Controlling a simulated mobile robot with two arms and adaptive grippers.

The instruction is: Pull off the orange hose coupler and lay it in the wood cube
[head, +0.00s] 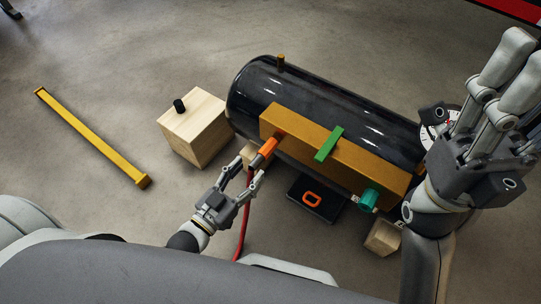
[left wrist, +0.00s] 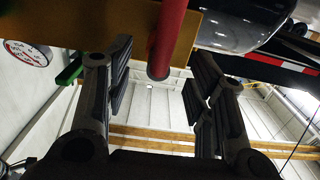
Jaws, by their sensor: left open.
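The orange hose coupler (head: 267,147) sits at the left end of the orange-yellow bar on the black tank. A red hose (head: 243,220) hangs below it. My left gripper (head: 247,170) is open just below the coupler, its fingers pointing up towards it. In the left wrist view the red hose (left wrist: 167,40) shows between the spread fingers, with a gap on each side. The wood cube (head: 194,128) stands on the floor left of the tank, with a black knob on top. My right gripper (head: 512,60) is raised at the right; its jaw gap is unclear.
The black tank (head: 300,88) carries the orange-yellow bar (head: 355,160), a green handle (head: 329,143) and a teal coupler (head: 369,199). A dark box with an orange ring (head: 312,199) lies before it. A yellow beam (head: 95,138) lies on clear floor at left.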

